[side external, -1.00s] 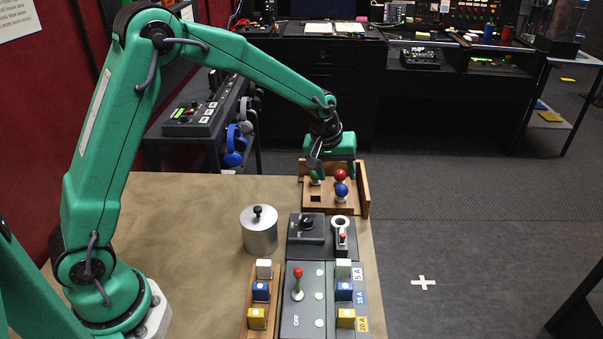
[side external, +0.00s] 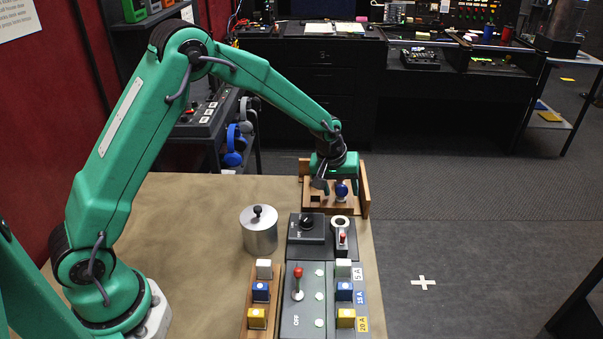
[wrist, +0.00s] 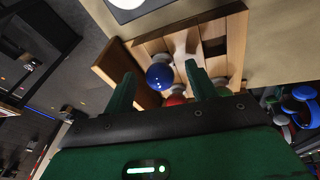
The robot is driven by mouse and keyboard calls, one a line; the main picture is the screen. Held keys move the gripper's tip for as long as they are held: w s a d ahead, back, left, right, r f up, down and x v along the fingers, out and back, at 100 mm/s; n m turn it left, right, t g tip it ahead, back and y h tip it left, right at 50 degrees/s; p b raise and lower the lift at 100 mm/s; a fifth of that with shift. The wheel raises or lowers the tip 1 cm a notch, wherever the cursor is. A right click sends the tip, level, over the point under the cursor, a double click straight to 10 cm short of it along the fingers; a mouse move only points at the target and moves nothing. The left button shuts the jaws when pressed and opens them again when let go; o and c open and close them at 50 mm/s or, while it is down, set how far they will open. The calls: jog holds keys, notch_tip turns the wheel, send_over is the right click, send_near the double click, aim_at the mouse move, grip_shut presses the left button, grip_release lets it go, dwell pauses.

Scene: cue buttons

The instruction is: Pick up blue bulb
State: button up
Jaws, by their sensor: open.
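The blue bulb (side external: 341,189) stands upright in the wooden tray (side external: 320,208) at the far end of the table. In the wrist view the blue bulb (wrist: 159,77) appears between the two green fingers, closer to the left one, with visible room on both sides. My gripper (side external: 335,187) is low over the tray, with its fingers around the blue bulb; it also shows open and empty in the wrist view (wrist: 161,76). I cannot tell if a finger touches the bulb.
The tray has raised wooden walls (side external: 363,190) at its right and back. A dark knob box (side external: 307,228), a red-tipped plug (side external: 342,238) and a metal canister (side external: 259,232) stand nearer. A switch panel (side external: 297,310) and coloured blocks (side external: 260,291) are at the front.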

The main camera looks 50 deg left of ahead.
aim_at(346, 188)
dwell(0.5)
jog(key=c, duration=1)
jog(key=shift+c, duration=0.2)
jog(key=shift+r, duration=0.7)
jog(key=r, duration=0.3)
jog(key=shift+s+d+r, duration=0.1)
jog(key=shift+s+d, duration=0.05)
jog(key=shift+d, duration=0.2)
jog(key=shift+h, duration=0.4)
jog(key=s+d+r, duration=0.2)
jog(key=d, duration=0.1)
jog(key=s+d+r, duration=0.2)
jog(key=d, duration=0.1)
jog(key=s+d+r, duration=0.2)
jog(key=shift+s+d+r, duration=0.2)
jog(key=shift+d, duration=0.2)
jog(key=shift+s+a+f, duration=0.1)
jog(key=shift+a+f, duration=0.6)
jog(key=shift+a, duration=0.15)
jog(key=shift+s+a+f, duration=0.1)
jog(key=shift+a+f, duration=0.55)
jog(key=shift+a, duration=0.2)
